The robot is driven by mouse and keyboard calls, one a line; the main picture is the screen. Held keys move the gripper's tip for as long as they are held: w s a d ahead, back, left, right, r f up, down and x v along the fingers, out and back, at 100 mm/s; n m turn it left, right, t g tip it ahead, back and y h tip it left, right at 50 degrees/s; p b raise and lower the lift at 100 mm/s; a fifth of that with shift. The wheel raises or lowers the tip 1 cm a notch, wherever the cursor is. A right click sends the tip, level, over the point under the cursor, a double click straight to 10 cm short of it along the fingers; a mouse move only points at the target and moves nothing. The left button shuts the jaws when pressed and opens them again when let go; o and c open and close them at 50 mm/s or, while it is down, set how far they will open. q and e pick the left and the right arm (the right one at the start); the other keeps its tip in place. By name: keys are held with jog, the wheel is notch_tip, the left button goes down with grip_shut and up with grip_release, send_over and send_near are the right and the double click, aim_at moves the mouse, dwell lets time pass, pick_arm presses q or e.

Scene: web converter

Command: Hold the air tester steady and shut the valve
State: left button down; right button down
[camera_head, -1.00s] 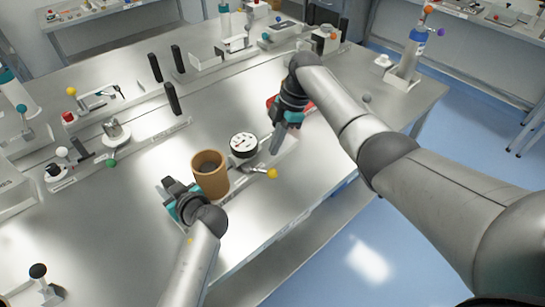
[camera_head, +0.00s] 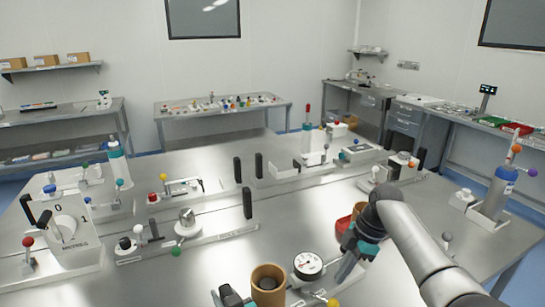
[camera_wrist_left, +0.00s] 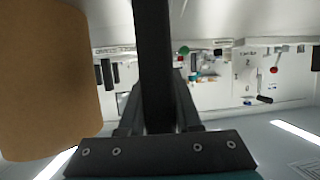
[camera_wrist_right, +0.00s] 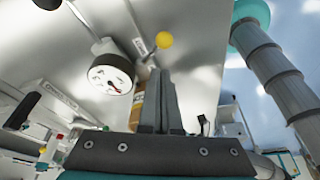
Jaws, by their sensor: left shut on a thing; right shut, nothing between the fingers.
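The air tester has a brown cylinder (camera_head: 268,282), a round white dial (camera_head: 308,265) with a black rim, and a lever with a yellow knob (camera_head: 333,302). My left gripper (camera_head: 228,296) is at the cylinder's left, partly cut off by the frame edge. In the left wrist view it is shut on a dark upright bar (camera_wrist_left: 152,50), with the brown cylinder (camera_wrist_left: 45,80) beside it. My right gripper (camera_head: 348,265) is shut and empty, to the right of the dial. The right wrist view shows the dial (camera_wrist_right: 110,74) and yellow knob (camera_wrist_right: 164,40) beyond its fingers, apart from them.
Further back are black posts (camera_head: 247,203), a green-knobbed fixture (camera_head: 186,225) and a white 0/1 box (camera_head: 68,222).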

pick_arm(q)
jog(key=shift+s+a+f, duration=0.15)
jog(key=shift+s+f, duration=0.05)
jog(key=shift+f, duration=0.1)
jog(key=c, duration=1)
grip_release()
jog(key=o, duration=0.5)
jog(key=shift+w+r, duration=0.15)
jog(key=shift+r, duration=0.1)
